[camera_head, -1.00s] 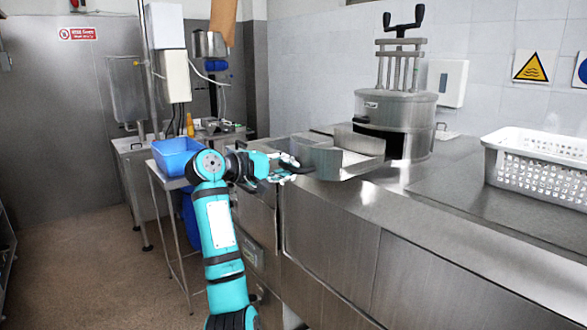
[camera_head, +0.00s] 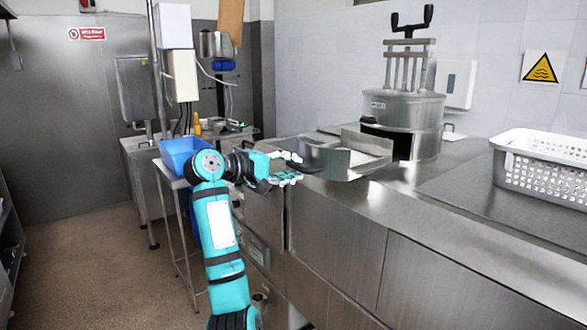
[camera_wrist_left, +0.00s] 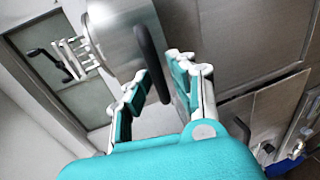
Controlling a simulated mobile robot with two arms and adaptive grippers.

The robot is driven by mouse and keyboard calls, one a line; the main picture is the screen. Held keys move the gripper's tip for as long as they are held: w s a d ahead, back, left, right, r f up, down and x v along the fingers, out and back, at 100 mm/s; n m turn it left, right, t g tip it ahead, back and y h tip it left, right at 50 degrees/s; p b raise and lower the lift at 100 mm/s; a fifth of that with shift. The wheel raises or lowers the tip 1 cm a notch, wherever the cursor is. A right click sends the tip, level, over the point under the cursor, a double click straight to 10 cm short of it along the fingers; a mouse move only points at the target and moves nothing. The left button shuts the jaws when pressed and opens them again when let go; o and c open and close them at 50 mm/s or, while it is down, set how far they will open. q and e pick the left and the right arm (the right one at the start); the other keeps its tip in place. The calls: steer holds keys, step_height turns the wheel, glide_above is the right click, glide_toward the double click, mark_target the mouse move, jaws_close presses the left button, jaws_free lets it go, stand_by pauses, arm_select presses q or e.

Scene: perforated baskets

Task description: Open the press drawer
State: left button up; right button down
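The press (camera_head: 403,112) is a metal cylinder with a dark crank on top, standing on the steel counter. Its drawer (camera_head: 322,157), a metal tray with a curved front, sticks out to the left of the press and looks pulled out. My left gripper (camera_head: 290,172) is at the drawer's front. In the left wrist view the dark drawer handle (camera_wrist_left: 153,65) lies between the tips of the two spread fingers of this gripper (camera_wrist_left: 160,85). The fingers do not look closed on it; whether one touches it I cannot tell. My right gripper is not in view.
A white perforated basket (camera_head: 540,172) stands on the counter at the right. A blue bin (camera_head: 181,153) sits on a side stand left of my arm. The counter (camera_head: 440,215) in front of the press is clear. The floor (camera_head: 95,265) at the left is open.

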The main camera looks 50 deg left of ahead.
arm_select(q)
steer(key=v, duration=1.1)
steer(key=shift+s+a, duration=0.15)
steer(key=shift+s, duration=0.15)
steer(key=shift+r, duration=0.1)
